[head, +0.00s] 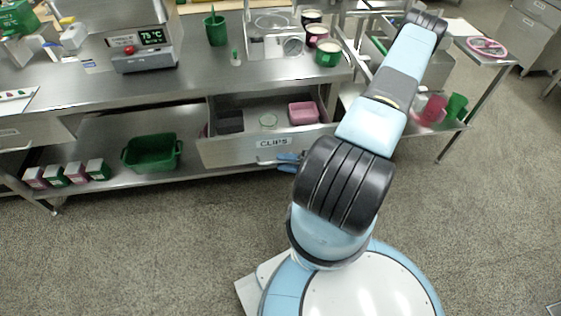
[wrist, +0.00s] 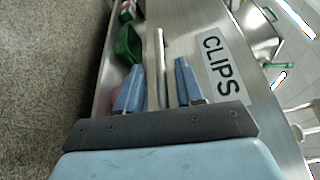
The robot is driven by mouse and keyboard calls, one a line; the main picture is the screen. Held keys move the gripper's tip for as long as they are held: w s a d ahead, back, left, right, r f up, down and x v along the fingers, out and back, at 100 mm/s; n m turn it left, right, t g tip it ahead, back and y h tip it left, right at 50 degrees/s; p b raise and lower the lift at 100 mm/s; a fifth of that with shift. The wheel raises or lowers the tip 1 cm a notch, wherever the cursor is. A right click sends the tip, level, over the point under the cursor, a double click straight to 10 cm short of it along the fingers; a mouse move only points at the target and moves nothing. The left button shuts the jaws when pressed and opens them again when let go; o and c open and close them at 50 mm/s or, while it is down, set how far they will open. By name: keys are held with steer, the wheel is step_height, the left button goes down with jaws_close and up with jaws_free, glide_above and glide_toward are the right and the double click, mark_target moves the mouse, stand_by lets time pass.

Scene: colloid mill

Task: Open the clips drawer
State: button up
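The clips drawer (head: 238,150) under the bench is pulled out, with its inside showing in the head view. Its front bears a "CLIPS" label (head: 273,142), which also shows large in the wrist view (wrist: 221,66). The drawer's bar handle (wrist: 160,60) lies between the two blue fingers of my gripper (wrist: 158,72). The fingers stand apart with a small gap on each side of the bar, so my gripper is open around the handle. In the head view my gripper (head: 288,160) is at the drawer front, partly hidden by my arm.
Inside the drawer are a dark bin (head: 229,122), a pink bin (head: 303,113) and a small round greenish item (head: 268,120). A green tub (head: 152,152) and several small boxes (head: 67,174) stand on the lower shelf. The floor (head: 150,250) before the bench is clear.

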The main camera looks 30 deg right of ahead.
steer(key=f+v, duration=0.1)
steer(key=v, duration=1)
steer(key=shift+s+r, duration=0.15)
steer(key=shift+r, duration=0.3)
steer(key=shift+s+d, duration=0.1)
